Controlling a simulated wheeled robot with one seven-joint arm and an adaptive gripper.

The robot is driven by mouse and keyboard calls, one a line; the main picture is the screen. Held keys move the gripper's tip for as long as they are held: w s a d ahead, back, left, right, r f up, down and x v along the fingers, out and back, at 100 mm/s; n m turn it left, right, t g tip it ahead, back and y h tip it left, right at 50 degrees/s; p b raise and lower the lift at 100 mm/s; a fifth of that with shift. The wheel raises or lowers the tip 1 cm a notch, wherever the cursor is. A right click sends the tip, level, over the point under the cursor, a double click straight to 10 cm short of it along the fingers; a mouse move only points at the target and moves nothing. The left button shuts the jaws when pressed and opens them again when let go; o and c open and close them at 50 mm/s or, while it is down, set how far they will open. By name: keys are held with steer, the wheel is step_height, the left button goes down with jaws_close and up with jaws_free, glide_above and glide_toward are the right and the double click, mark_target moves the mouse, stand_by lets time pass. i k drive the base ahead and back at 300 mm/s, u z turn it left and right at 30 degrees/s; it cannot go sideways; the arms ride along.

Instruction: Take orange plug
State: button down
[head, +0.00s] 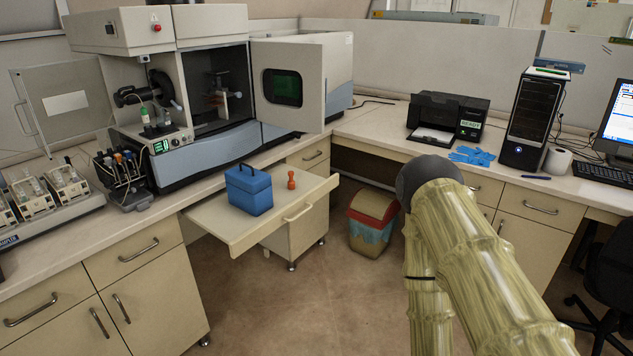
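A small orange plug (291,180) stands upright on the pulled-out shelf (236,236), just right of a blue box with a handle (248,190). The plug looks free on all sides, with a gap between it and the box. My arm shows at the lower right, in front of the cabinets and well to the right of the plug. My gripper cannot be made out in the head view, so its state is hidden.
The spectrometer (215,150) stands behind the shelf with its doors open. A printer (447,116), blue gloves (472,156) and a black computer tower (535,120) are on the right counter. Open floor lies in front.

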mark_target(291, 184)
steer(key=u, duration=0.1)
steer(key=k, duration=0.45)
steer(key=z, duration=0.95)
steer(key=i, duration=1.55)
steer(key=u, duration=0.7)
